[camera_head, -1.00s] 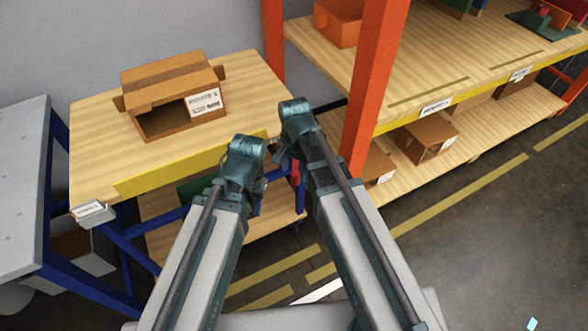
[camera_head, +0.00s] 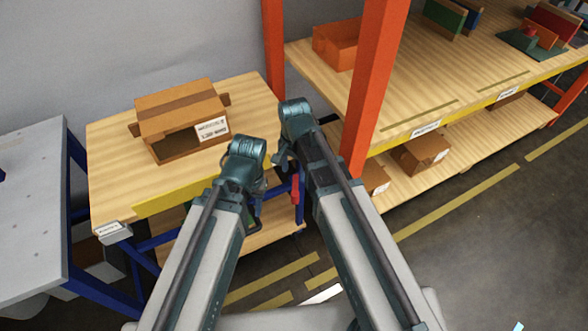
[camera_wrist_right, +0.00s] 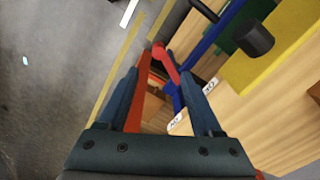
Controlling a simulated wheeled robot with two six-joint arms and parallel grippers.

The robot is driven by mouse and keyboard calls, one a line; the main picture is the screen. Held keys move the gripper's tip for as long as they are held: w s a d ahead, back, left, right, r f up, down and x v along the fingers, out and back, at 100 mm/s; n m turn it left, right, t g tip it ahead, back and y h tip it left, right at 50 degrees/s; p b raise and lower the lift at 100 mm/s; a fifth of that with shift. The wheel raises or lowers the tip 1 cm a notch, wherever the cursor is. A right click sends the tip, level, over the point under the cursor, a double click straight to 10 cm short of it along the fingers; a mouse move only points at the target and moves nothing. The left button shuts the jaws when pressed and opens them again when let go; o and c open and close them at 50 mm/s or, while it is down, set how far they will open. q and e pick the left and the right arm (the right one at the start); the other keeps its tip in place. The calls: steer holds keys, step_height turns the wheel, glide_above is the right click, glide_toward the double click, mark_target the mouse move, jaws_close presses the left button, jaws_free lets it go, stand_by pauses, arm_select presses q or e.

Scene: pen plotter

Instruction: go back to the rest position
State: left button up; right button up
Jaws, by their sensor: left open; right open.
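My left gripper (camera_head: 256,196) hangs below the dark teal wrist of the left arm, in front of the wooden table's front edge, and is partly hidden by that arm. My right gripper (camera_head: 281,160) is close to its right, near the table's right corner, small and partly hidden. In the right wrist view, the two blue fingers of my right gripper (camera_wrist_right: 157,75) are apart with nothing held between them. A red part (camera_wrist_right: 166,63) shows beyond the fingertips.
An open cardboard box (camera_head: 182,107) stands on the wooden table (camera_head: 112,160). A grey table (camera_head: 30,200) is at left. An orange post (camera_head: 372,80) and shelves holding an orange bin (camera_head: 337,45) stand close at right. Grey floor (camera_head: 480,260) is free at lower right.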

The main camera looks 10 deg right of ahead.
steer(key=shift+s, duration=0.1)
steer(key=s+a+r+n+h+p, duration=0.1)
steer(key=s+r+n+p, duration=0.3)
steer(key=s+n, duration=0.6)
steer(key=shift+s+r+n+p, duration=0.3)
steer(key=shift+s+r+n, duration=0.1)
steer(key=shift+n, duration=0.8)
